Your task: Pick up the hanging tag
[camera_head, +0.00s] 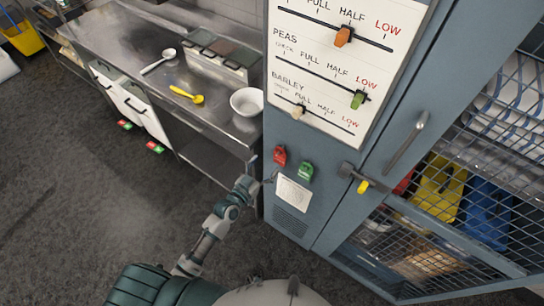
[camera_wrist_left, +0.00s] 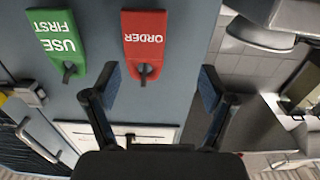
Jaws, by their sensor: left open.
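Two hanging tags are on the blue-grey cabinet panel: a red one (camera_head: 280,156) and a green one (camera_head: 305,171) to its right. In the left wrist view, upside down, the red tag (camera_wrist_left: 144,35) reads ORDER and the green tag (camera_wrist_left: 58,38) reads USE FIRST; each hangs on a dark hook. My left gripper (camera_head: 263,170) is open and empty, just left of and below the red tag. In the wrist view its fingertips (camera_wrist_left: 159,82) are spread, with the red tag's hook end between and beyond them. My right gripper is not in view.
A white label plate (camera_head: 293,194) is below the tags. A slider board (camera_head: 345,55) is above. A cabinet latch (camera_head: 362,180) and mesh door are to the right.

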